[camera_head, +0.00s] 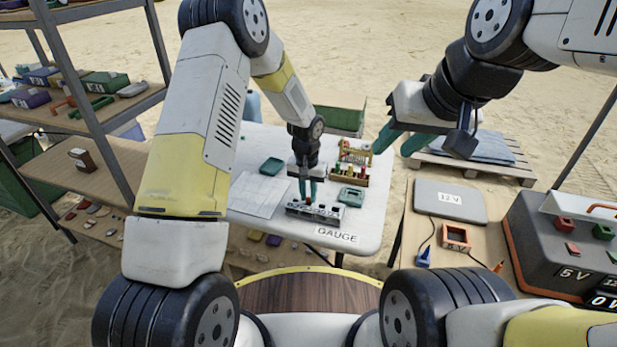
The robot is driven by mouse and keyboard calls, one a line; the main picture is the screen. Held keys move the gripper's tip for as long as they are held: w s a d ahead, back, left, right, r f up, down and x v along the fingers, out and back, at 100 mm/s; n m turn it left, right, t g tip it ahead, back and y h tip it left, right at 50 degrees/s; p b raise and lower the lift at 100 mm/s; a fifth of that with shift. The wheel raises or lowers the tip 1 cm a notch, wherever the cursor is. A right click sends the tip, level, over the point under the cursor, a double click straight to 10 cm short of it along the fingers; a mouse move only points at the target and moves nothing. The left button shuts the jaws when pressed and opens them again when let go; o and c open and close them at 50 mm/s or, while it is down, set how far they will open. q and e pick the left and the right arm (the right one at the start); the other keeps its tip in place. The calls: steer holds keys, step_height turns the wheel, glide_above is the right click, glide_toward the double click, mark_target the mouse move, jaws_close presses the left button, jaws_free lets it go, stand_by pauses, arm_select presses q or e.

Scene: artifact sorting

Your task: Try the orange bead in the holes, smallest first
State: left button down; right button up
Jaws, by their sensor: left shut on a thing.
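The gauge (330,213) is a grey block with a row of holes along it, on the white table by the "GAUGE" label. My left gripper (308,197) points down with its green fingers shut, right over the gauge's left-middle part. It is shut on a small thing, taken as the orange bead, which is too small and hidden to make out. I cannot tell whether the bead touches a hole. My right gripper (400,142) is open and empty, raised to the right of the white table.
On the white table (362,215) are a teal tray (271,166), a teal device (350,196), a wooden rack (345,176) with coloured pieces and a paper sheet (258,194). A shelf (95,122) stands left.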

mark_target(308, 198)
arm_select(q)
steer(key=shift+f, duration=0.1)
stand_by(0.7)
steer(key=c, duration=0.8)
jaws_free()
steer(key=shift+c, duration=0.2)
steer(key=shift+r, duration=3)
